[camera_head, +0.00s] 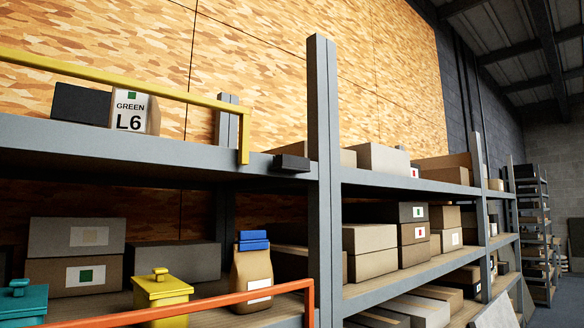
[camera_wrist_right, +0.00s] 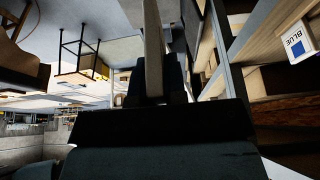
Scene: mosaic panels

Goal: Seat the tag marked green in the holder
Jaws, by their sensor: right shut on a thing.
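In the head view, a white card (camera_head: 129,110) with a green square, marked GREEN L6, stands upright on the upper shelf at left, beside a dark box. A small black block (camera_head: 291,162), possibly the holder, sits on that shelf's front edge by the post. In the right wrist view, my right gripper (camera_wrist_right: 153,88) is shut on a thin pale slab (camera_wrist_right: 153,45) seen edge-on. Any marking on the slab is hidden, so I cannot tell whether it is a tag. My left gripper is in neither view.
A yellow rail (camera_head: 150,88) crosses before the upper shelf, and an orange rail (camera_head: 190,307) runs below. A grey post (camera_head: 323,150) divides the bays. Yellow (camera_head: 160,292) and teal (camera_head: 22,302) canisters stand below. A BLUE card (camera_wrist_right: 297,43) shows in the wrist view.

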